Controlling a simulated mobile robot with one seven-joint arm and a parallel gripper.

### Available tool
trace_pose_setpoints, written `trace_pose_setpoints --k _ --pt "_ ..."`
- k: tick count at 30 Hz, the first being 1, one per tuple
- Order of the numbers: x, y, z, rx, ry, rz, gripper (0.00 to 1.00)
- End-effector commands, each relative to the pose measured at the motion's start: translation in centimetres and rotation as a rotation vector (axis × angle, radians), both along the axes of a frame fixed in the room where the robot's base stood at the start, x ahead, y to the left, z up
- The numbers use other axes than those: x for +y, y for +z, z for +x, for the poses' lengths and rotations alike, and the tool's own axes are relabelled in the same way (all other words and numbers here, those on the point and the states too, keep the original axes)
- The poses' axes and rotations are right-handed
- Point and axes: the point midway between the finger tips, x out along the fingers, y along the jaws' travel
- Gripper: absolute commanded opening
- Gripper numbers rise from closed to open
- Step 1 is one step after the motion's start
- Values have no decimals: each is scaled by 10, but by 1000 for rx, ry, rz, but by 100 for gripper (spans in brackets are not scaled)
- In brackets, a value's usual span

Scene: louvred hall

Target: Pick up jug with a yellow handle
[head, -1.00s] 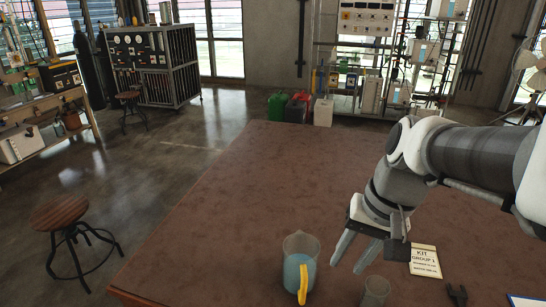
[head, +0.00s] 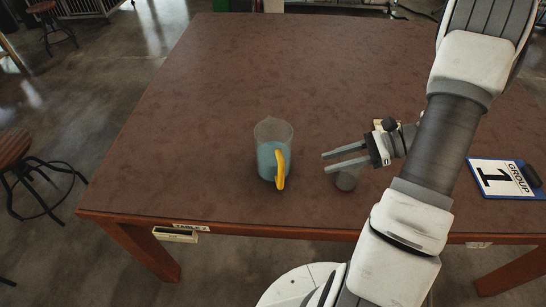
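The jug (head: 269,153) stands upright on the brown table (head: 230,75), near its front edge. It looks translucent, with a blue-grey body, and its yellow handle (head: 282,168) faces the front right. My gripper (head: 324,163) is to the right of the jug, with its two grey fingers pointing left toward it. The fingers are parted with nothing between them, and a gap separates their tips from the jug.
Stools (head: 25,165) stand left of the table. The table's left and back are clear.

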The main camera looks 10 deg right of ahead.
Motion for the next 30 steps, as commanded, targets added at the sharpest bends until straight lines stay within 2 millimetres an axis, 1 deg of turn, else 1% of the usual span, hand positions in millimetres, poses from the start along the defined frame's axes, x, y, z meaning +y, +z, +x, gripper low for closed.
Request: trace_pose_setpoints --k 2,5,15,18,26,30 --pt "0 -6 1 9 -18 15 37" --pt "11 -11 3 12 -21 21 37" --pt "77 -39 18 12 -16 19 37" --pt "91 -45 22 11 -18 18 37" --pt "108 -52 26 10 -19 18 37" --pt "128 -61 30 11 -17 19 37"
